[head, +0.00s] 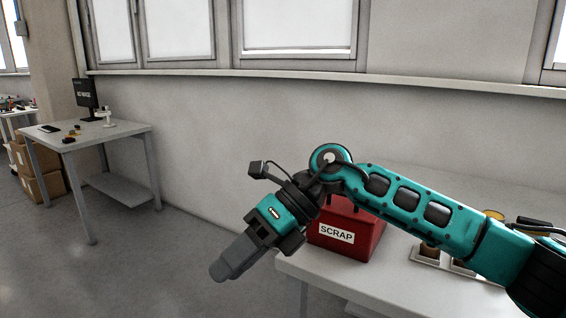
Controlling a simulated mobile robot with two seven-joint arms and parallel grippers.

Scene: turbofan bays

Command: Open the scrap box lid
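The red scrap box (370,238) stands on a light table at the lower right in the head view. A white label reading SCRAP is on its front. My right arm crosses in front of its top, so most of the lid is hidden and I cannot tell how it sits. My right gripper (226,270) points down and left, to the left of the box and beyond the table's left edge. It appears apart from the box. Its fingers show side-on, so the gap between them cannot be judged. My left gripper is not in view.
The light table (310,272) holds a small tray (428,255) with brown parts, right of the box. A desk (110,138) with a monitor (86,98) stands at the left by cardboard boxes (35,170). Open floor lies between desk and table. A wall with windows runs behind.

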